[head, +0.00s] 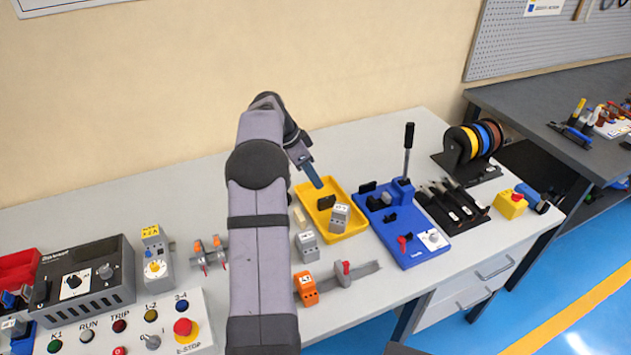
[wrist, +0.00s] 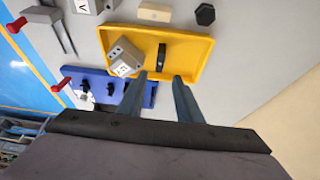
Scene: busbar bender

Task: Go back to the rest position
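My gripper (wrist: 160,80) shows two blue-grey fingers in the wrist view, apart with nothing between them. In the head view my gripper (head: 314,178) hangs above the back of the yellow tray (head: 353,231); the fingers overlap there. The tray also shows in the wrist view (wrist: 196,58), beyond the fingertips. In the tray are a grey block with a white label (head: 340,217) and a small black piece (head: 326,203). The grey block also shows in the wrist view (wrist: 124,57), tilted beside the left finger but farther off.
The blue bender base (head: 424,254) with an upright black lever (head: 408,150) stands right of the tray. A grey labelled block (head: 307,246) and an orange block (head: 306,289) stand in front. A control box (head: 85,275) is at left. The table's back is clear.

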